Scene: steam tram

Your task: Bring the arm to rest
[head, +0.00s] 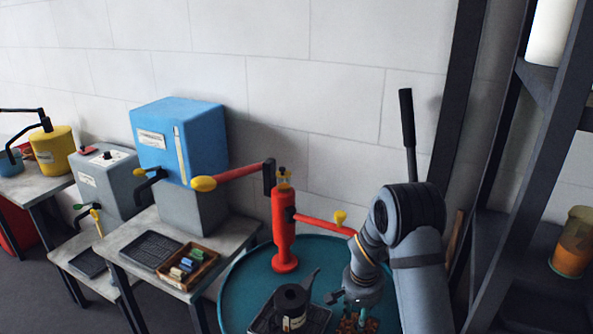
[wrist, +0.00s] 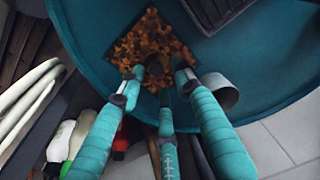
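My arm reaches down over a round teal table (head: 240,290) at the bottom of the head view. My gripper (head: 355,312) is low over the table's right part, close to the picture's lower edge. In the wrist view my gripper (wrist: 160,85) has its teal-wrapped fingers spread apart, with a gap between the tips. Below the tips is a square patch of orange-brown bits (wrist: 150,45) with a dark round spot in its middle. I see nothing clasped between the fingers. Whether the tips touch the patch I cannot tell.
A red pillar with a long red arm (head: 284,230) stands on the teal table. A dark pot (head: 291,300) is left of my gripper. A blue machine (head: 180,140) stands left, a dark shelf (head: 530,230) right. A grey cup (wrist: 220,92) sits beside my fingers.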

